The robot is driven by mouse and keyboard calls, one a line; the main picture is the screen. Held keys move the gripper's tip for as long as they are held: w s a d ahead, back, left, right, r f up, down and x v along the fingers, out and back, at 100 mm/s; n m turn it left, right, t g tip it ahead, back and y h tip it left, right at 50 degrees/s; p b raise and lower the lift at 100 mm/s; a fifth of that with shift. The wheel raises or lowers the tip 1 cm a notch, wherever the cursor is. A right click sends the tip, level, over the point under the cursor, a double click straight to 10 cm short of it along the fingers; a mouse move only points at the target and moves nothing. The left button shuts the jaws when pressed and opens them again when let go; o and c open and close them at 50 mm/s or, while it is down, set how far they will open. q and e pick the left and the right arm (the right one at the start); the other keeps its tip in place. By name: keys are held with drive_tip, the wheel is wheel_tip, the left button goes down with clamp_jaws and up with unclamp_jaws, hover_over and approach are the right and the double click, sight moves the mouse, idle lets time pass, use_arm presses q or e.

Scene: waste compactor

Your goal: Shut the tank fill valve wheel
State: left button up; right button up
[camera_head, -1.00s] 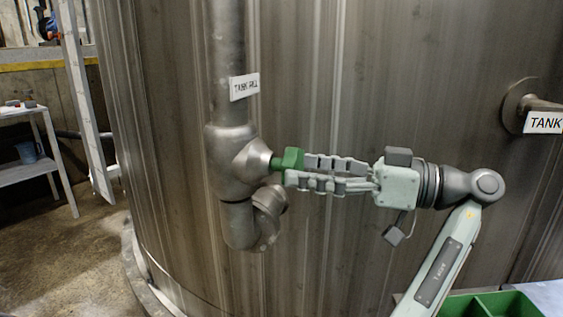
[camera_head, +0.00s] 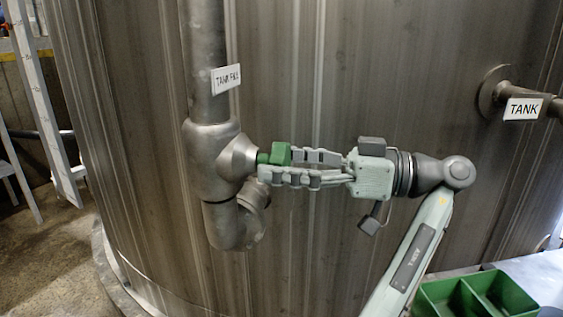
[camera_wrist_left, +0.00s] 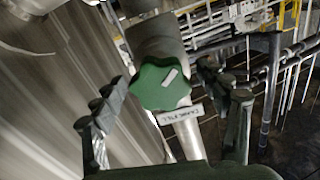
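The tank fill valve wheel is a green lobed knob (camera_head: 276,153) on the side of the grey valve body (camera_head: 208,160), below the "TANK FILL" label (camera_head: 226,78). My left gripper (camera_head: 272,166) reaches it from the right. One finger passes in front of the wheel's lower part; the other is partly hidden behind it. In the left wrist view, the wheel (camera_wrist_left: 160,86) faces me with a small pale mark. The fingers of my left gripper (camera_wrist_left: 172,100) stand apart on both sides of it, with visible gaps. My right gripper is not in view.
The large steel tank (camera_head: 330,90) rises close behind the valve and gripper. A second pipe with a "TANK" label (camera_head: 523,108) sticks out at right. A green divided bin (camera_head: 450,300) stands at lower right. A ladder (camera_head: 45,110) stands at left.

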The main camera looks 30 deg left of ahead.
use_arm(q)
drive_tip(key=c, duration=1)
drive_tip(key=shift+m, duration=0.3)
